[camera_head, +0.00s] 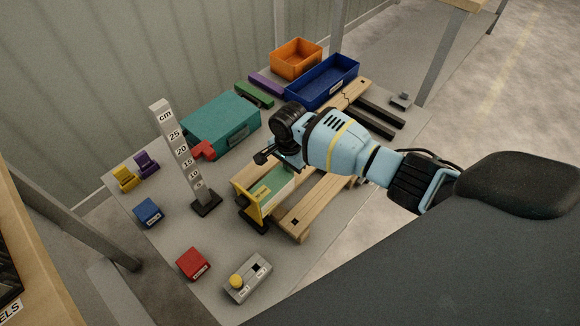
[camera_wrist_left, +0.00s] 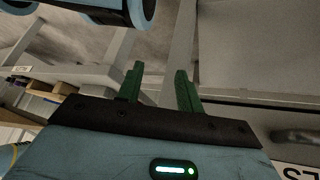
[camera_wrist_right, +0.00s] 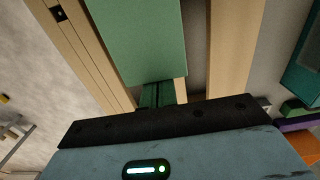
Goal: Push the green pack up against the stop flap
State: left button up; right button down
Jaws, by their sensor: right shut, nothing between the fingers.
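The green pack (camera_head: 276,181) lies on the wooden pallet, between my right gripper and the yellow stop flap (camera_head: 247,209). Its near end is close to the flap; I cannot tell whether they touch. My right gripper (camera_head: 282,164) is shut and empty at the pack's far end. In the right wrist view the green pack (camera_wrist_right: 138,38) lies straight ahead of the shut fingers (camera_wrist_right: 160,93), which are at or against its edge. My left gripper (camera_wrist_left: 158,86) is open and empty, and shows only in its own wrist view, away from the pack.
The wooden pallet (camera_head: 297,223) has slats with gaps. A height scale (camera_head: 180,150) stands left of the flap, with a teal box (camera_head: 222,122) behind. Blue (camera_head: 323,82) and orange (camera_head: 296,58) bins stand at the back. A grey button box (camera_head: 247,279) is in front.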

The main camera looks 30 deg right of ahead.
jog(key=shift+a, duration=0.1)
notch_tip(320, 180, up, 8)
jog(key=p, duration=0.2)
dwell(0.3)
jog(key=shift+f, duration=0.15)
jog(key=shift+s, duration=0.1)
